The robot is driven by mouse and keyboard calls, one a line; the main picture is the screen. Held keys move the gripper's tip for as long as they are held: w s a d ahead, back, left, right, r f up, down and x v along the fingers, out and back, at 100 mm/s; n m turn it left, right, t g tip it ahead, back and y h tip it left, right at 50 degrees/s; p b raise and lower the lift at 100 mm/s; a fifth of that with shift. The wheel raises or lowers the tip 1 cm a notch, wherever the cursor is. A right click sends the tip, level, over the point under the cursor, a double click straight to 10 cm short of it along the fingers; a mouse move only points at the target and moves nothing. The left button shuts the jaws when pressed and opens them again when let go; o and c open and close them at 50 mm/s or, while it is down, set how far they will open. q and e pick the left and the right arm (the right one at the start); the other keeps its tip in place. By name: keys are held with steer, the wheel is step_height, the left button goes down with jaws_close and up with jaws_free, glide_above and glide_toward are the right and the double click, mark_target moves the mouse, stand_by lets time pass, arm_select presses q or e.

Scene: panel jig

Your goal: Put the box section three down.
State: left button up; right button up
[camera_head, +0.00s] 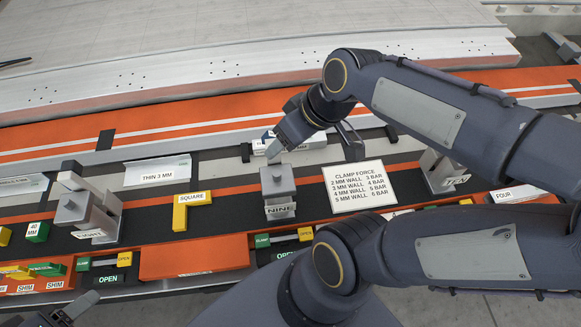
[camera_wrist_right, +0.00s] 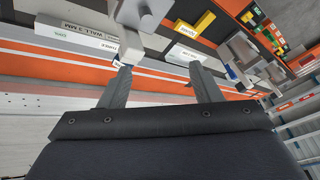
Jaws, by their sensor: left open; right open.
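A pale box section with a "WALL 3 MM" label (camera_wrist_right: 75,34) lies at the left of the right wrist view, and "THREE" seems to show near its end. In the head view a white labelled piece (camera_head: 259,146), likely the same one, lies partly behind my right gripper (camera_head: 314,153). My right gripper also shows in its wrist view (camera_wrist_right: 160,67), open with nothing between the fingers. One fingertip overlaps the end of the section; I cannot tell whether they touch. My left gripper (camera_head: 75,307) is open at the bottom left edge, partly cut off, away from the section.
The grey clamp labelled NINE (camera_head: 279,188) stands close to my right gripper. A clamp labelled EIGHT (camera_head: 93,216), a yellow SQUARE piece (camera_head: 181,216), a THIN 3 MM piece (camera_head: 157,173) and a clamp force card (camera_head: 359,186) are around. A large pale panel (camera_head: 200,45) lies behind.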

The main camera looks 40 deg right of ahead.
steer(key=s+a+f+m+t, duration=0.1)
steer(key=s+a+m, duration=0.2)
steer(key=s, duration=0.2)
steer(key=shift+s+a+y, duration=0.2)
steer(key=shift+a+y, duration=0.15)
steer(key=shift+y, duration=0.05)
steer(key=shift+f, duration=0.15)
steer(key=shift+f+b, duration=0.85)
steer(key=shift+b, duration=0.1)
steer(key=shift+c, duration=0.2)
